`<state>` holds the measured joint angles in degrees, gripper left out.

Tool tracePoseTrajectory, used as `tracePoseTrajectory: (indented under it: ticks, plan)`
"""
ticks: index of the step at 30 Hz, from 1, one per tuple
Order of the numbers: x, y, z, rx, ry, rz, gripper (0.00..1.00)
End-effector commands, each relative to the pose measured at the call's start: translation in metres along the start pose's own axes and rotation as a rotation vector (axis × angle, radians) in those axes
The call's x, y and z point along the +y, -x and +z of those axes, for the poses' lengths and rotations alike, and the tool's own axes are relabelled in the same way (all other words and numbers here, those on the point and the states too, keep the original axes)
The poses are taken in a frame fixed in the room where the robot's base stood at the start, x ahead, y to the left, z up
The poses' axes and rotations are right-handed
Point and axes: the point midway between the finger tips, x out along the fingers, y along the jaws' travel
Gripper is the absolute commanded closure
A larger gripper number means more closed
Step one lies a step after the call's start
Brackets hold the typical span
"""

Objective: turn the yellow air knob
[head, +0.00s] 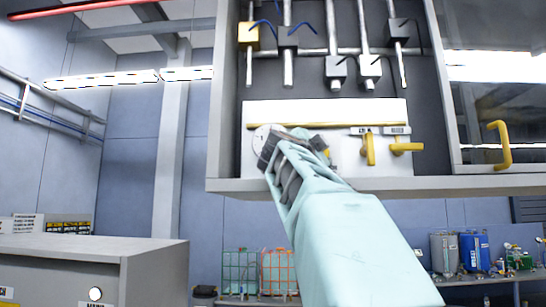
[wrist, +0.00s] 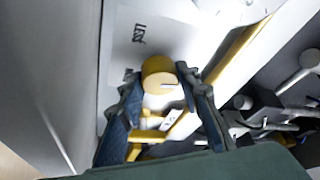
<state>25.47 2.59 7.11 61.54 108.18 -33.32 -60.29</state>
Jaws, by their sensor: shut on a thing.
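The yellow air knob (wrist: 158,76) is a round yellow knob on the white panel in the wrist view. A short mark shows on its face. My gripper (wrist: 160,88) has a dark finger on each side of it and is shut on it. In the head view my gripper (head: 295,142) is against the white panel (head: 300,112), near a round white gauge (head: 263,138). There the gripper hides most or all of the knob.
Two yellow lever handles (head: 368,149) (head: 405,148) stick out right of my gripper. A yellow bar (head: 320,125) runs above them. Pipes with valve blocks (head: 336,70) hang above. The cabinet's lower ledge (head: 430,187) juts out below, and a door with a yellow handle (head: 502,146) is at right.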

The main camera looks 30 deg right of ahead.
Motion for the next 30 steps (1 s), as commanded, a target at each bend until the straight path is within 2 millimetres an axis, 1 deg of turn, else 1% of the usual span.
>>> tracePoseTrajectory:
  ticks: [1, 5, 13, 17, 30]
  plan:
    - [-0.0027, 0.0007, -0.0022, 0.002, -0.001, -0.006, 0.66]
    - [-0.0021, 0.0005, -0.0017, 0.002, 0.000, -0.004, 0.51]
    - [-0.0008, 0.0002, -0.0006, 0.001, 0.002, -0.003, 0.51]
    - [0.0004, -0.0001, -0.0008, 0.001, 0.037, -0.016, 0.51]
    - [0.0026, -0.0004, -0.0029, 0.005, 0.412, -0.169, 0.51]
